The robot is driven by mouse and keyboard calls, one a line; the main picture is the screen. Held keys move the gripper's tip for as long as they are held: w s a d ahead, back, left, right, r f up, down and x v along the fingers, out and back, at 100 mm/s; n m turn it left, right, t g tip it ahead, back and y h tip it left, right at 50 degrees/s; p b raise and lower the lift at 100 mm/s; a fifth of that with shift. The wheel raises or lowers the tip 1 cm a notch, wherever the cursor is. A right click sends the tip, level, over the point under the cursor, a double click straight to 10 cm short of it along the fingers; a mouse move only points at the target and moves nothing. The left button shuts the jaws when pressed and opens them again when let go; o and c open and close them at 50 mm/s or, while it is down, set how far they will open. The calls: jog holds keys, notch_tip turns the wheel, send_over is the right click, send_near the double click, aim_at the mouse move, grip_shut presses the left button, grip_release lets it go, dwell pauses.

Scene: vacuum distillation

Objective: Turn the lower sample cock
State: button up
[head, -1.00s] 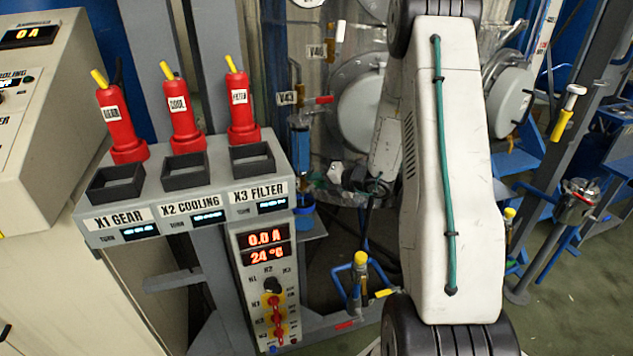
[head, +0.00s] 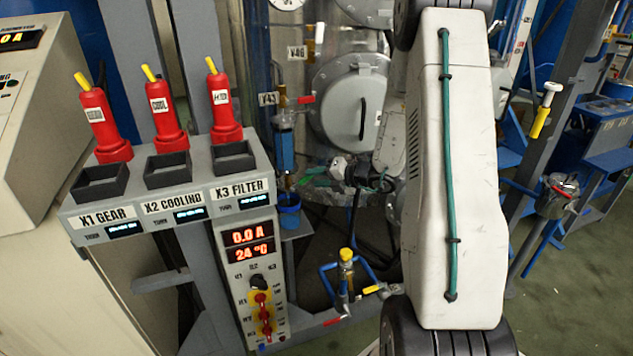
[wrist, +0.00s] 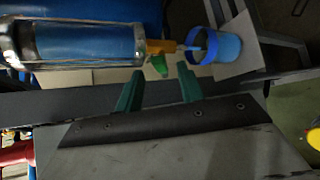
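The sampler (head: 285,148) is a blue-filled glass cylinder in a metal frame beside the tank, with a red-handled upper cock (head: 305,99) near the V43 label. In the wrist view the cylinder (wrist: 85,44) lies sideways. The lower sample cock (wrist: 158,58), orange with a green handle, is at its outlet end. A blue cup (wrist: 226,50) is beyond the outlet; it also shows in the head view (head: 289,203). My gripper (wrist: 160,84) has two green fingers spread apart, empty, with the cock just ahead of the gap. I cannot tell whether they touch it.
A console with red plugs (head: 222,110) stands at left. The round tank hatch (head: 345,100) is behind my gripper. A yellow-topped valve on blue pipework (head: 346,270) stands low in the middle.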

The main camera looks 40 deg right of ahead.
jog(key=shift+s+d+r, duration=0.15)
jog(key=shift+s+d, duration=0.1)
jog(key=shift+s, duration=0.4)
